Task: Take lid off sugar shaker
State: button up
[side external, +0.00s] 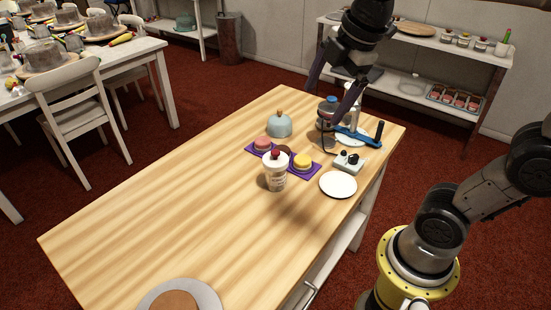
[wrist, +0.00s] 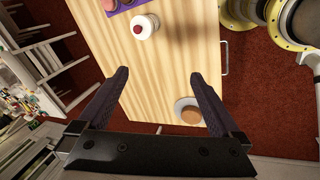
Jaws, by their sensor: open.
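The sugar shaker (side external: 275,181) is a white jar with printing on its side and a white lid (side external: 274,158) with a red top. It stands upright on the wooden table, and the lid sits on it. In the wrist view the shaker (wrist: 141,33) shows from above near the top edge, with a red spot on the lid. My gripper (side external: 320,105) is open and empty, above the table's far right part, up and to the right of the shaker. Its two dark fingers also show spread in the wrist view (wrist: 160,75), apart from the shaker.
Purple mats (side external: 303,171) with pink and yellow cakes lie behind the shaker. A pale blue dome (side external: 279,126), a white plate (side external: 338,184), a grey box (side external: 347,163) and a blue-handled item (side external: 358,136) stand nearby. A turntable (side external: 207,296) is at the front; the table's middle is clear.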

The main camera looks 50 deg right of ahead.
jog(key=w+d+f+n+g, duration=0.1)
jog(key=w+d+n, duration=0.15)
jog(key=w, duration=0.45)
jog(key=n+g, duration=0.2)
jog(key=g, duration=0.1)
send_over(277, 150)
jog(key=f, duration=1.7)
jog(key=shift+s+a+f, duration=0.1)
jog(key=shift+a+f, duration=0.1)
jog(key=shift+f, duration=0.1)
jog(key=shift+d+f, duration=0.15)
jog(key=shift+f, duration=2.8)
jog(key=c, duration=1)
